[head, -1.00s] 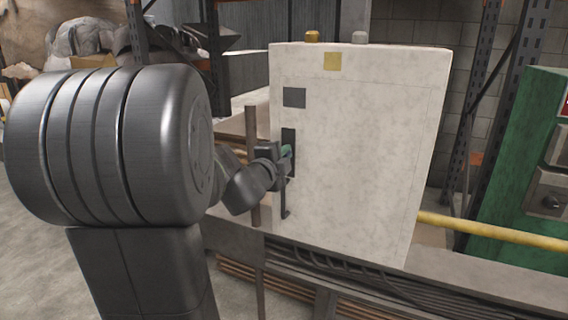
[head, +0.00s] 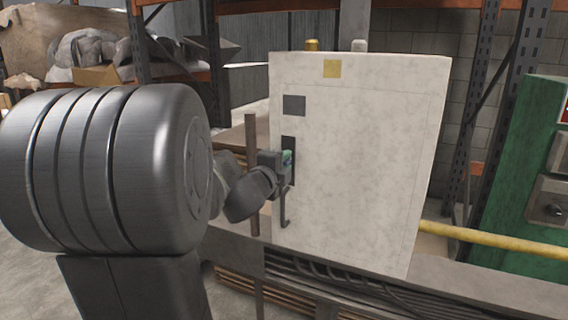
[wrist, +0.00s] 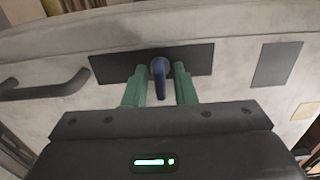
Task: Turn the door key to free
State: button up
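The door key is a blue grip (wrist: 159,80) on a dark plate (wrist: 105,67) in the wrist view. My gripper (wrist: 160,88) has its two green fingers on either side of the key, with narrow gaps visible, so it looks open around the key. In the wrist view the key points down toward my gripper. In the head view my gripper (head: 287,157) is at the dark plate (head: 289,143) on the left part of the pale cabinet door (head: 360,160), and the key is mostly hidden.
A dark bar handle (head: 284,208) is below the plate; it also shows in the wrist view (wrist: 45,88). A grey square (head: 294,105) is above the plate. A yellow pipe (head: 490,238) and a green machine (head: 530,170) are to the right.

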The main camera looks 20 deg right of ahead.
jog(key=shift+o, duration=0.2)
jog(key=p+v, duration=0.1)
jog(key=v, duration=1.2)
jog(key=shift+s+a+p, duration=0.25)
jog(key=shift+s+p, duration=0.05)
jog(key=b+x, duration=0.1)
jog(key=x, duration=1.2)
jog(key=shift+w+d, duration=0.25)
jog(key=shift+w, duration=0.05)
jog(key=shift+b, duration=0.3)
